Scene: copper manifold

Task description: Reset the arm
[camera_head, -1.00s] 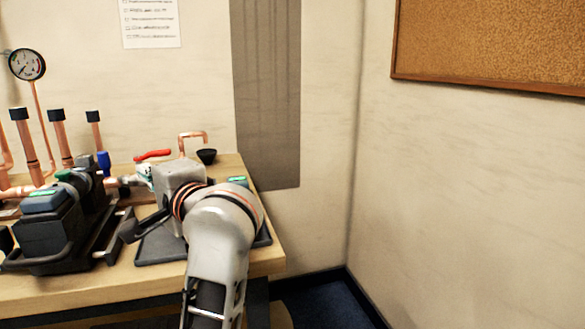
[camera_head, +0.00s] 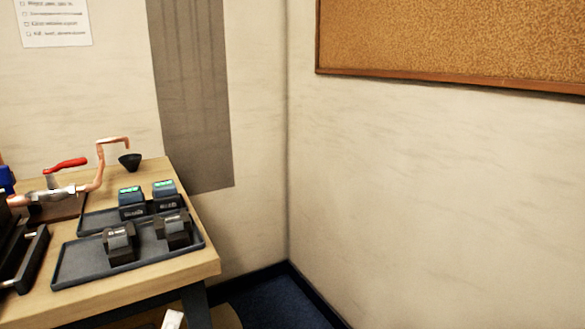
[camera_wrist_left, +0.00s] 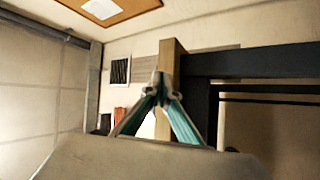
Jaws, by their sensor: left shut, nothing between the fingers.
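My left gripper (camera_wrist_left: 161,92) shows in the left wrist view, its two teal-sided fingers meeting at the tips with nothing between them. A wooden strip and a dark frame stand behind the fingertips. In the head view, a small pale piece at the bottom edge, below the table, may be part of my left arm; I cannot tell for sure. My right gripper is in neither view.
The wooden table (camera_head: 110,302) stands at left. On it are a dark tray (camera_head: 75,268) with several dark blocks, a copper pipe with a red-handled valve (camera_head: 65,166), and a black cup (camera_head: 130,161). A corkboard (camera_head: 450,45) hangs at right. Floor right of the table is clear.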

